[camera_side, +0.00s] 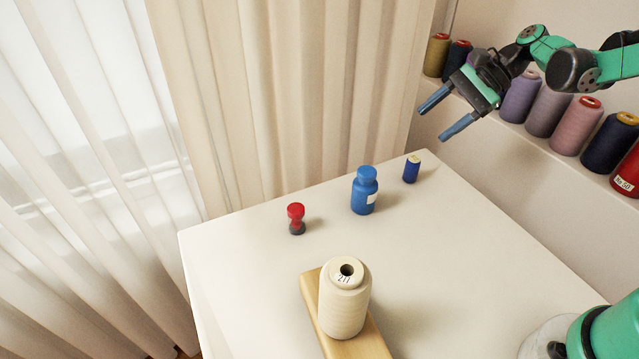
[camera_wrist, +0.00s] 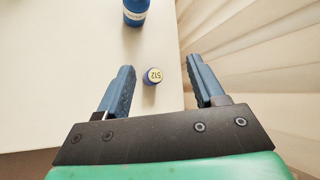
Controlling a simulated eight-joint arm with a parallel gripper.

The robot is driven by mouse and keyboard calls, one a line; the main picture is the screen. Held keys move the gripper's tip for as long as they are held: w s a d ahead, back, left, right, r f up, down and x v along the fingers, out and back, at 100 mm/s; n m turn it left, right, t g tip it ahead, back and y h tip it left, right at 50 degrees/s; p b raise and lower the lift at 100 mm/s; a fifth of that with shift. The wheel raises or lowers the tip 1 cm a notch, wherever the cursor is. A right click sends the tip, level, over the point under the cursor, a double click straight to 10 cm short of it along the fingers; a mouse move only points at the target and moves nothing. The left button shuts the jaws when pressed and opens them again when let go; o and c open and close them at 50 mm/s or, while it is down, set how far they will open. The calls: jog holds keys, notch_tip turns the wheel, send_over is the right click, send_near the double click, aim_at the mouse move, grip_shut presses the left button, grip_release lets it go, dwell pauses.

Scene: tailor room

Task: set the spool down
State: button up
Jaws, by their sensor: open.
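A small dark blue spool (camera_side: 411,170) with a pale top stands upright at the table's far right corner. In the wrist view this spool (camera_wrist: 152,78) shows its label, 512, and appears between my two fingers. My gripper (camera_side: 431,125) is open and empty, raised above the table and apart from the spool; the fingers (camera_wrist: 160,68) are spread in the wrist view. A large cream spool (camera_side: 344,305) marked 211 stands upright on a wooden board (camera_side: 312,292) at the table's near side.
A blue bottle (camera_side: 364,194) stands left of the small spool and also shows in the wrist view (camera_wrist: 135,12). A red and dark grey object (camera_side: 296,219) stands farther left. Several large thread spools line a shelf (camera_side: 520,135) at the right. The table's middle right (camera_side: 470,255) is clear.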

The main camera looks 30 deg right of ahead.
jog(key=s+a+r+n+t+h, duration=0.1)
jog(key=s+a+n+t+h, duration=0.3)
jog(key=n, duration=1.1)
jog(key=s+a+h, duration=0.2)
jog(key=s+h, duration=0.2)
jog(key=s, duration=0.2)
jog(key=shift+s+r+n, duration=0.35)
jog(key=shift+s+n, duration=0.05)
